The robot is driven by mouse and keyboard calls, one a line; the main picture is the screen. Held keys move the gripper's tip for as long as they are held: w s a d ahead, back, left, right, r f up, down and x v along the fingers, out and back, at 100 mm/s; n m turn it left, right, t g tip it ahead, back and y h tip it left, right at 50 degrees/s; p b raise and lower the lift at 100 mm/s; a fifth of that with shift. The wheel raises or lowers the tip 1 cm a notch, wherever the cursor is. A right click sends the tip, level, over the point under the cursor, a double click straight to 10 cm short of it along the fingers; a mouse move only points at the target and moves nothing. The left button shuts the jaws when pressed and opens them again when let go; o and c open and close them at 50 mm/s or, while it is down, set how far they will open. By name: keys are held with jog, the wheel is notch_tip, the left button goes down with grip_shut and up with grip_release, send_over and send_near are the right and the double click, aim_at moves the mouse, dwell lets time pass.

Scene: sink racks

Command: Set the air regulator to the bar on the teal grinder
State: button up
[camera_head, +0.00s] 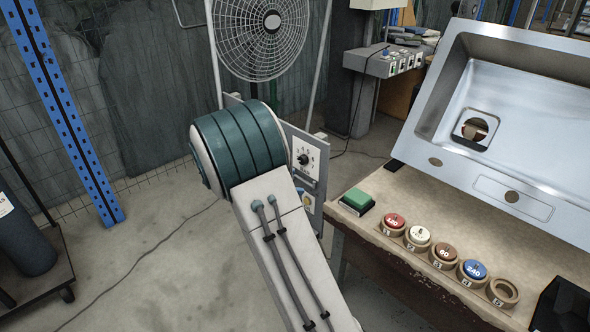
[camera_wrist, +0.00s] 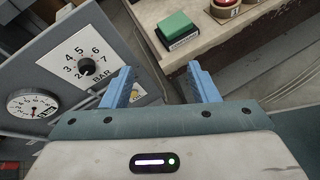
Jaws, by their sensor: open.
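The air regulator is a dark round knob (camera_wrist: 84,66) on a white plate marked 2 to 7 and BAR. Its setting is too small to read surely. The plate also shows in the head view (camera_head: 306,158), just right of my arm. My gripper (camera_wrist: 162,80) is open and empty, its blue fingers apart; the knob is left of the left finger, not between them. In the head view my arm hides the gripper. I cannot make out a teal grinder; a green block (camera_head: 356,198) on a dark base lies at the table corner, with a small label in the wrist view (camera_wrist: 176,27).
A round gauge (camera_wrist: 28,106) sits below left of the plate, and a yellow button (camera_wrist: 134,94) to its right. The table (camera_head: 352,221) holds several numbered discs (camera_head: 446,254), an empty ring (camera_head: 504,292) and a metal sink (camera_head: 520,110). A fan (camera_head: 262,38) stands behind.

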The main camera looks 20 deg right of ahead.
aim_at(301, 161)
jog(key=w+a+f+n+t+h+b, duration=0.1)
jog(key=w+a+f+n+t+h, duration=0.1)
jog(key=w+f+n+t, duration=0.3)
jog(key=w+a+f+n+h+b, duration=0.1)
jog(key=w+a+f+n+h, duration=0.15)
jog(key=w, duration=0.45)
jog(key=shift+n, duration=0.35)
jog(key=x, duration=1.4)
jog(key=shift+s+d, duration=0.1)
jog(key=shift+s, duration=0.05)
jog(key=c, duration=1)
